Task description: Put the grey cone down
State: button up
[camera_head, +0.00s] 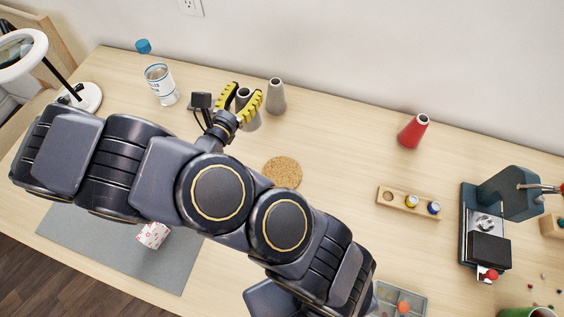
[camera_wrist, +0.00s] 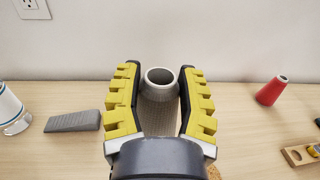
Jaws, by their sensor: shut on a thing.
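A grey cone (camera_head: 242,96) with an open round top stands upright between the two yellow-padded fingers of my gripper (camera_head: 246,91). In the wrist view, my gripper (camera_wrist: 161,72) is shut on this grey cone (camera_wrist: 158,118), with a finger on each side and the light rim showing between them. Its base is partly hidden by my gripper, and I cannot tell whether it touches the table. A second grey cone (camera_head: 276,98) stands upright on the table just right of my gripper in the head view; I cannot make it out in the wrist view.
A grey wedge (camera_wrist: 74,121) and a water bottle (camera_head: 160,84) are to the left. A red cone (camera_head: 413,131) stands to the right. A round cork mat (camera_head: 283,172) lies in front. Table between the cork mat and the wooden spool holder (camera_head: 408,202) is clear.

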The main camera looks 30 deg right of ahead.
jog(key=s+d+f+m+g+h, duration=0.3)
jog(key=s+g, duration=0.1)
jog(key=s, duration=0.6)
notch_tip(320, 180, down, 8)
jog(key=shift+g, duration=0.3)
jog(key=shift+d, duration=0.1)
jog(key=o, duration=1)
jog(key=shift+o, duration=0.2)
